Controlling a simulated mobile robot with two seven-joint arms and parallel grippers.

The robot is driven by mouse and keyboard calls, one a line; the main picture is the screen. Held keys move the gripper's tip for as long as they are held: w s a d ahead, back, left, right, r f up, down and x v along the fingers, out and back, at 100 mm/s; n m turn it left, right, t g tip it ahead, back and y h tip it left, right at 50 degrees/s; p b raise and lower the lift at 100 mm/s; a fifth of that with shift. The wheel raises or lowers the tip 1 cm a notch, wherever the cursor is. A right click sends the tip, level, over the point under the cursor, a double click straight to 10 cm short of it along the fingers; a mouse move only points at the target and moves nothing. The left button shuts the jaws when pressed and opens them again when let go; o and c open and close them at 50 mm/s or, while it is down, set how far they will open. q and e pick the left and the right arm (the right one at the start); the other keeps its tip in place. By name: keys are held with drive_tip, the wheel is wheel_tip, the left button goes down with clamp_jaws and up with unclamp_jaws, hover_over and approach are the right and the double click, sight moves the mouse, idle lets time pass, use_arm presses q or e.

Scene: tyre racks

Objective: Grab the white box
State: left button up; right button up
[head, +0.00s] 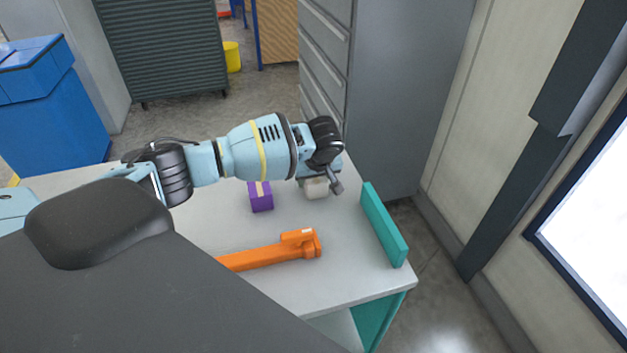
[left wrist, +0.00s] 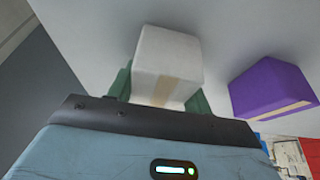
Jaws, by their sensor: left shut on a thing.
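The white box (head: 316,188) sits at the far right part of the grey table, partly hidden by my left gripper (head: 326,186) in the head view. In the left wrist view the white box (left wrist: 168,62), with a tan tape strip, lies between the green fingers of my left gripper (left wrist: 160,88). The left gripper is shut on it. I cannot tell whether the box is lifted off the table. My right gripper is in neither view.
A purple box (head: 260,196) stands just left of the white box. An orange tool-like object (head: 270,254) lies nearer on the table (head: 345,270). A teal raised edge (head: 384,224) bounds the table's right end. A grey drawer cabinet (head: 400,90) stands behind.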

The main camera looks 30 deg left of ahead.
use_arm(q)
wheel_tip(320, 180, up, 10)
drive_tip(key=shift+f+p, duration=0.25)
drive_tip(key=shift+p, duration=0.15)
